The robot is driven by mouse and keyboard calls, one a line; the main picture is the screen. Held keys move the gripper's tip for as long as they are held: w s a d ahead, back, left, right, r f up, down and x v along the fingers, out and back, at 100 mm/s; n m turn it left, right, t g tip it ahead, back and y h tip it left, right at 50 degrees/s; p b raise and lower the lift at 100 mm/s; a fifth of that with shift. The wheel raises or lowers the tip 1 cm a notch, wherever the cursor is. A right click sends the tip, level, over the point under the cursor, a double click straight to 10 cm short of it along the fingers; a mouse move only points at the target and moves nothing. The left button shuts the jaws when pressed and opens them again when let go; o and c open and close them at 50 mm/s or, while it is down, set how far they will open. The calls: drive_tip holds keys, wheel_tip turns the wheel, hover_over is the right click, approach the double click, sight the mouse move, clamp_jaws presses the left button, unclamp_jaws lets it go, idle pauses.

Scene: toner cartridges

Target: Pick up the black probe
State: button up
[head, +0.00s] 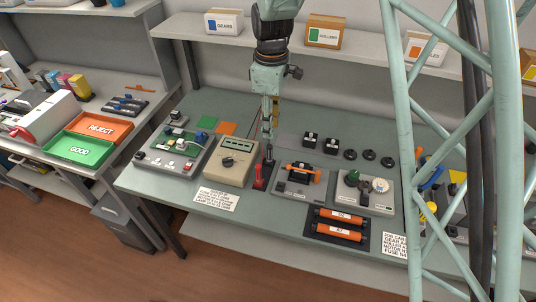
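The black probe (269,156) stands upright just right of the beige meter (228,165), beside a red piece (261,176) that appears to be the red probe or its holder. My gripper (267,133) points straight down directly above the black probe, with its fingertips at or very near the probe's top. The fingers look close together, but at this size I cannot tell whether they touch or grip the probe. The lower part of the probe is small and dark, so its base is unclear.
A grey board with circuitry (163,158) lies left of the meter. A grey fixture with an orange part (300,174) stands close to the right. Orange cylinders (340,217) lie in a dark tray at the front. A shelf with boxes (325,32) runs behind.

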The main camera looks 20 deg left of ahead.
sight(270, 153)
drive_tip(key=shift+a+f, duration=0.15)
drive_tip(key=shift+a, duration=0.1)
drive_tip(key=shift+f, duration=0.1)
drive_tip(key=shift+f, duration=4.2)
drive_tip(key=shift+f+b, duration=0.4)
drive_tip(key=shift+f, duration=2.2)
drive_tip(key=shift+c, duration=0.7)
drive_tip(key=c, duration=0.7)
